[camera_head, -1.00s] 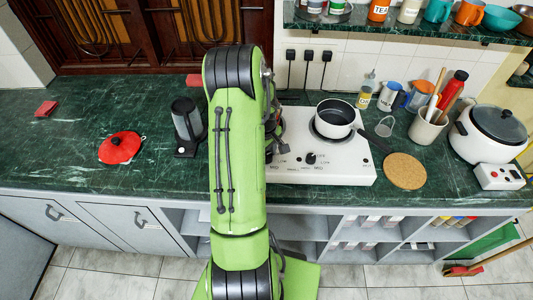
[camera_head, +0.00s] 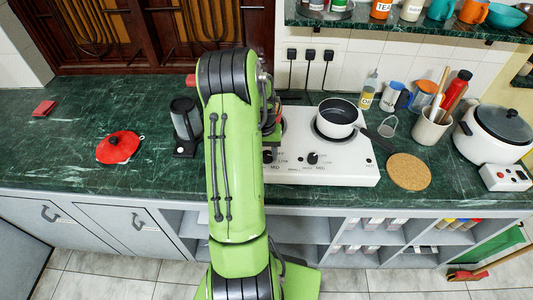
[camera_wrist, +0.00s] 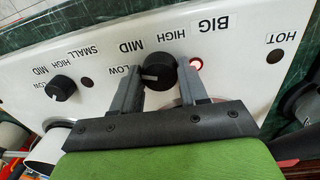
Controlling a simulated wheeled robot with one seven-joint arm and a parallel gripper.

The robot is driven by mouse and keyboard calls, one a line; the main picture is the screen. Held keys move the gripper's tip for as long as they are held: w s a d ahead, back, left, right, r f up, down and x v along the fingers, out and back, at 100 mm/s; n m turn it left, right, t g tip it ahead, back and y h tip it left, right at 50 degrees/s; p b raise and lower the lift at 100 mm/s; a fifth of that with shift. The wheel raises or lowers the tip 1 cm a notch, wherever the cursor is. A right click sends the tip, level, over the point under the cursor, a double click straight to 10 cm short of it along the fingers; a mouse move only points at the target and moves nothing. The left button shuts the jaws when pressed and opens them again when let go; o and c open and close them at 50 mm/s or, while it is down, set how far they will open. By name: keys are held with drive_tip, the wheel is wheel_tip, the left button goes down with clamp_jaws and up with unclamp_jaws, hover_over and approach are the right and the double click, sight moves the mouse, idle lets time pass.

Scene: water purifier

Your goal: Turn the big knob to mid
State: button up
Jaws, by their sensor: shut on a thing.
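The big knob (camera_wrist: 160,72) is black and round with a white pointer mark, on the white stove panel under the BIG label. In the wrist view its pointer faces left, toward the LOW label. The MID and HIGH labels arc above it in that view. My gripper (camera_wrist: 162,68) has one finger on each side of the knob and is shut on it. In the head view my arm hides most of the gripper and the big knob's side of the white stove (camera_head: 325,175).
The small knob (camera_wrist: 60,88) sits left of the big one in the wrist view. A red light (camera_wrist: 196,63) glows beside the big knob. A pot (camera_head: 337,118) stands on the right burner, its handle reaching toward a cork mat (camera_head: 408,172).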

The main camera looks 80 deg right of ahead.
sight(264, 153)
drive_tip(key=m, duration=0.4)
drive_tip(key=shift+m, duration=0.3)
drive_tip(key=shift+d+m+y+b, duration=0.1)
drive_tip(key=shift+m+y+b, duration=0.25)
drive_tip(key=shift+m, duration=1.35)
drive_tip(key=o, duration=1.1)
drive_tip(key=shift+c, duration=0.2)
drive_tip(key=shift+r, duration=0.1)
wheel_tip(264, 153, up, 16)
drive_tip(key=p, duration=0.2)
drive_tip(key=shift+w+d+f+p, duration=0.2)
drive_tip(key=shift+w+p, duration=0.15)
drive_tip(key=shift+w, duration=0.1)
